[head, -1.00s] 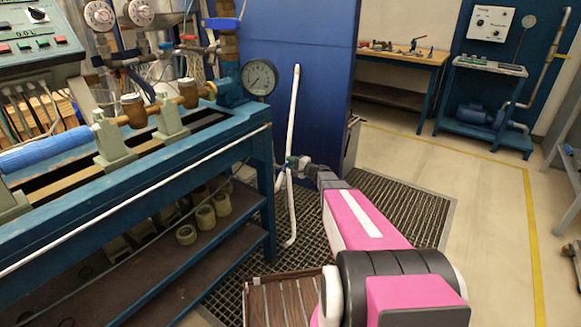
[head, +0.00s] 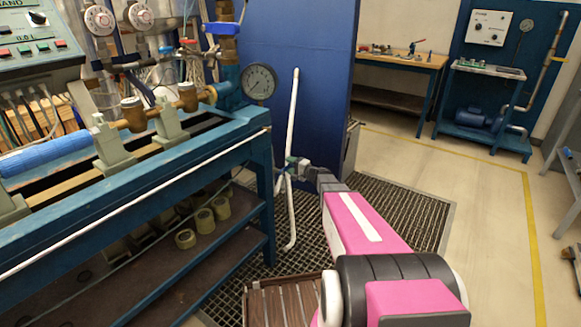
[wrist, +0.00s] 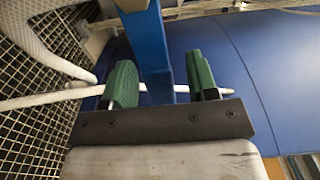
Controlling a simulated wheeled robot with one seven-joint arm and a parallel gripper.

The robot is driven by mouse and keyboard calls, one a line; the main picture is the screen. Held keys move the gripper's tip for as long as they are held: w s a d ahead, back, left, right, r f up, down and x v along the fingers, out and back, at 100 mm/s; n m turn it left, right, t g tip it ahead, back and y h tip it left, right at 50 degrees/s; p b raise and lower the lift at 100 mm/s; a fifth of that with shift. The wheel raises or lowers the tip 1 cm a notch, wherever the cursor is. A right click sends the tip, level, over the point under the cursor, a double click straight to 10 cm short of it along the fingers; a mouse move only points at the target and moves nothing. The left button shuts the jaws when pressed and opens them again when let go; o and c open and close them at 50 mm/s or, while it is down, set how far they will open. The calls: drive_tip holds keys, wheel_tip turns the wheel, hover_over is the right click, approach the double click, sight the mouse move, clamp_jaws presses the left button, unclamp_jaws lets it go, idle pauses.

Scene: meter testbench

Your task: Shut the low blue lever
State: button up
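A blue bar, which looks like the low blue lever (wrist: 155,55), runs down the middle of the wrist view, in front of a white pipe (wrist: 50,98). My gripper (wrist: 162,85) has green fingertips, one on each side of the bar. The fingers are apart, with a gap visible beside the bar, so it is not clamped. In the head view my gripper (head: 290,165) is low beside the upright white pipe (head: 292,120), right of the bench leg. The lever is too small and covered to make out there.
The blue bench (head: 262,150) with gauges and brass fittings stands close on the left. A blue panel (head: 300,60) is behind the pipe. A floor grating (head: 400,205) lies below, with open floor to the right.

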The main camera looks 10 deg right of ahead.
drive_tip(key=v, duration=1)
drive_tip(key=shift+s+d, duration=0.25)
drive_tip(key=s+a+f+n+g+h, duration=0.3)
drive_tip(key=s+a+n+g, duration=0.2)
drive_tip(key=s+a+g, duration=0.55)
drive_tip(key=s+d+n+g+h, duration=0.2)
drive_tip(key=s+h, duration=0.7)
drive_tip(key=s, duration=0.6)
drive_tip(key=shift+s+d+n+h, duration=0.15)
drive_tip(key=shift+s+n+h, duration=0.2)
drive_tip(key=shift+n, duration=0.55)
drive_tip(key=shift+w+r, duration=0.1)
drive_tip(key=shift+r, duration=0.05)
